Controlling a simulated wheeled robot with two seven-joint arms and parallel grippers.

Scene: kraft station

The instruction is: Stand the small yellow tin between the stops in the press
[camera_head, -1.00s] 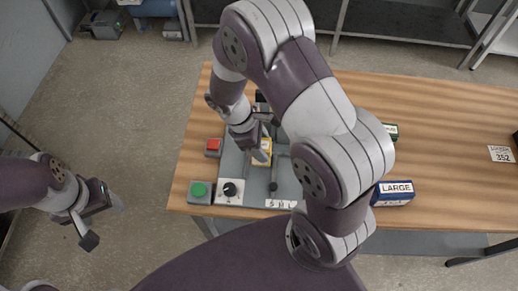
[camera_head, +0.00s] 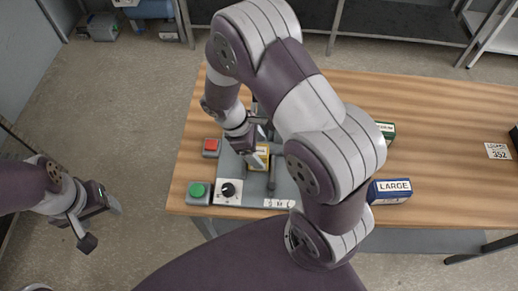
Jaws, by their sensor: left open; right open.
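The small yellow tin (camera_head: 260,160) stands on the grey bed of the press (camera_head: 240,193), beside a dark post-like stop (camera_head: 272,178). I cannot tell whether it sits fully between the stops, as my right arm covers part of the press. My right gripper (camera_head: 262,148) is open just above and behind the tin, with a fingertip close to it; I cannot tell whether they touch. My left gripper (camera_head: 104,223) is open and empty, over the floor left of the table.
A red button (camera_head: 211,146), a green button (camera_head: 197,190) and a black dial (camera_head: 229,191) line the press's left and front. A blue LARGE tin (camera_head: 391,191) and a green tin (camera_head: 386,130) stand right of my arm. The table's right part is mostly clear.

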